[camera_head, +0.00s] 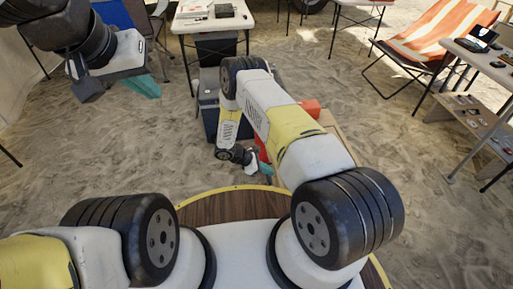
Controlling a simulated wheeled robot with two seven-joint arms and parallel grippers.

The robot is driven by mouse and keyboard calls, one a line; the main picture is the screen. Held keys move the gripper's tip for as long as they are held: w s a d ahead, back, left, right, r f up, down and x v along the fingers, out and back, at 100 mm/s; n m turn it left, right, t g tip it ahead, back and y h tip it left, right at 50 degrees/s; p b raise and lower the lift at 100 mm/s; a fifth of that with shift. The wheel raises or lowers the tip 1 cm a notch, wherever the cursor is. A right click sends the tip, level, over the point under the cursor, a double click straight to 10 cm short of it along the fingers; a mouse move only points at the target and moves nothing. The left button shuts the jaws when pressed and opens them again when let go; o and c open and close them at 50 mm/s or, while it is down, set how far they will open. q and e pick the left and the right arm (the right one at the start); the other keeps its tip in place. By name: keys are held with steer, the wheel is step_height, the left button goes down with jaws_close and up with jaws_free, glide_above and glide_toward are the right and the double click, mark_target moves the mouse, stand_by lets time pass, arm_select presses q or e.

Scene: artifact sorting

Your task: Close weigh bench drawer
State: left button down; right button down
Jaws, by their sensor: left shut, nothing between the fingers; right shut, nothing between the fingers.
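A white-topped table (190,22) stands at the back centre, with a small black device (224,11) on it and a dark box-like unit (216,48) below it. I cannot tell for sure whether this is the weigh bench, and no drawer front shows clearly. My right gripper (262,168) hangs low near the centre, shut and empty, close beside a red container (263,148). My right arm hides part of that area.
A dark case with a pale lid (209,110) stands on the sand left of my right arm. A red item (311,107) shows behind the arm. An orange-striped deck chair (430,38) and a side table (490,55) stand at the right. Sand at the left is clear.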

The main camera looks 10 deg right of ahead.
mark_target(275, 169)
steer(key=shift+d, duration=0.25)
steer(key=shift+d, duration=1.25)
steer(key=shift+a, duration=0.1)
